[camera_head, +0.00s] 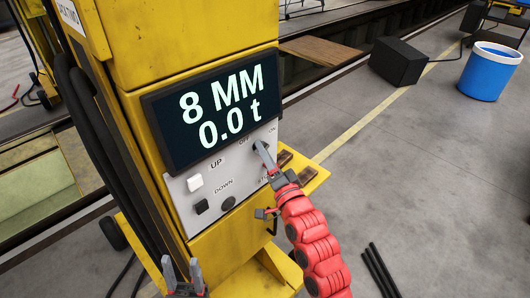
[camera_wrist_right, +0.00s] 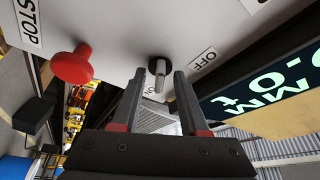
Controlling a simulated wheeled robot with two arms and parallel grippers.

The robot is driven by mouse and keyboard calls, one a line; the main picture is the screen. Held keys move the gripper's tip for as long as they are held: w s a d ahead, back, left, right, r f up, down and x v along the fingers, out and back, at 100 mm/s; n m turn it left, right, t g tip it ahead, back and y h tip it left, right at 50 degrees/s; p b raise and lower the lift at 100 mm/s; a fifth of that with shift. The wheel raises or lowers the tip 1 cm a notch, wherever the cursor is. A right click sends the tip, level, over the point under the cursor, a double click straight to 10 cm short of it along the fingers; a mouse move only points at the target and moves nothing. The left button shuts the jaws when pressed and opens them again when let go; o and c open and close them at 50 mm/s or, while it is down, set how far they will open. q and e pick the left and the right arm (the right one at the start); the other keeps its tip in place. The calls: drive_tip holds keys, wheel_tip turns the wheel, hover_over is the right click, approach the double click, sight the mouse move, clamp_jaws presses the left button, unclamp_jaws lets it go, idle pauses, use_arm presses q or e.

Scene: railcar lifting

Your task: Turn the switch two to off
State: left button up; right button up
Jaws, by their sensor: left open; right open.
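The switch (camera_wrist_right: 158,76) has a dark round base and a silver lever, on the grey control panel (camera_head: 185,215) of a yellow lifting column. An OFF label (camera_wrist_right: 204,60) is to its right in the right wrist view, and a partly hidden ON label is below the lever. The lever points down towards the ON side, though its exact setting is hard to tell. My right gripper (camera_wrist_right: 158,88) is open, with its fingers on either side of the lever; contact is not clear. In the head view, my right gripper (camera_head: 263,158) hides most of the switch. My left gripper (camera_head: 183,270) is open and empty below the panel.
A display (camera_head: 215,110) reads 8 MM and 0.0 t. The panel also has a white UP button (camera_head: 194,182), a black DOWN button (camera_head: 201,205) and a red STOP button (camera_wrist_right: 73,65) near my right gripper. A blue bin (camera_head: 490,75) and black box (camera_head: 398,61) stand farther off.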

clamp_jaws()
drive_tip(key=n+y+b, duration=0.2)
drive_tip(key=n+b, duration=0.3)
drive_tip(key=b, duration=0.6)
drive_tip(key=n+g+y+b, duration=0.1)
drive_tip(key=n+y+b, duration=0.2)
drive_tip(key=n+b, duration=0.3)
drive_tip(key=n+g+y+b, duration=0.1)
drive_tip(key=n+b, duration=0.4)
drive_tip(key=b, duration=1.2)
drive_tip(key=shift+w+d+f+n+y, duration=0.2)
drive_tip(key=shift+d+n+y, duration=0.1)
drive_tip(key=shift+y, duration=0.4)
